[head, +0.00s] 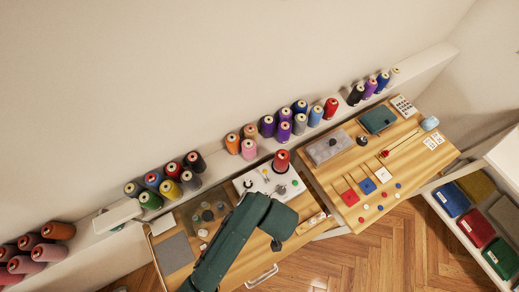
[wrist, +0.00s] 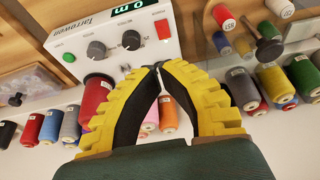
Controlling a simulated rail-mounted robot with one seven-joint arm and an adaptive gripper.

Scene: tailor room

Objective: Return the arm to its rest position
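My dark green arm (head: 235,235) reaches up from the bottom of the head view over the left workbench, bent at a joint near the white control box. My gripper (wrist: 159,67) shows in the wrist view, with yellow ribbed fingers and black inner pads. Its fingertips meet, and nothing is between them. In the head view the fingers are hidden or too small to make out.
A white control box (wrist: 112,38) with knobs lies beyond the fingertips in the wrist view. A red spool (head: 282,161) stands by the white panel (head: 262,184). Several thread spools line the wall ledge (head: 215,175). The right workbench (head: 408,155) holds small items. Wooden floor (head: 375,250) is clear.

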